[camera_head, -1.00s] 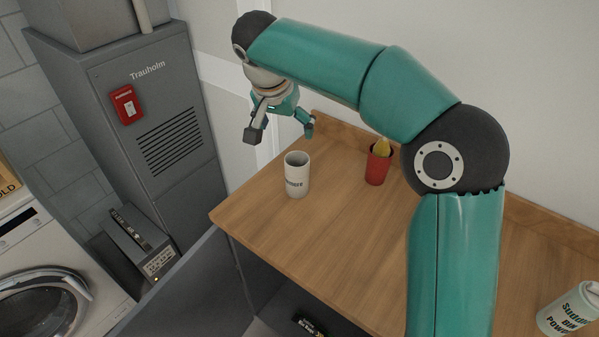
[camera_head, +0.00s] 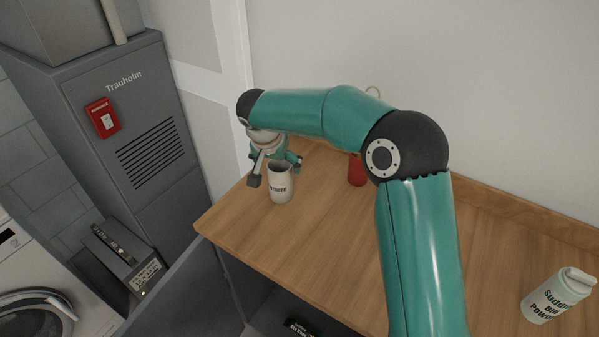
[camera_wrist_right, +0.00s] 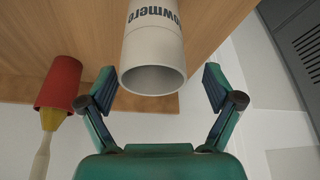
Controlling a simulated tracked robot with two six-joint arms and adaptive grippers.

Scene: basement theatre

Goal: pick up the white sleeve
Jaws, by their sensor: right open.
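The white sleeve (camera_head: 281,186), an open-topped cylinder with dark lettering, stands upright on the wooden counter near its left end. My right gripper (camera_head: 276,172) is at the sleeve's top, its fingers apart. In the right wrist view the sleeve (camera_wrist_right: 153,50) shows its open rim towards the camera, between the two spread fingers of my right gripper (camera_wrist_right: 158,90). Nothing is held between the fingers, and I cannot tell if either one touches the sleeve. My left gripper is not in view.
A red cup (camera_head: 357,170) stands behind my arm; the wrist view shows the red cup (camera_wrist_right: 60,82) with a yellow-headed brush in it. A bin powder container (camera_head: 556,296) stands at the counter's right. The wooden counter (camera_head: 310,240) is clear in front of the sleeve.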

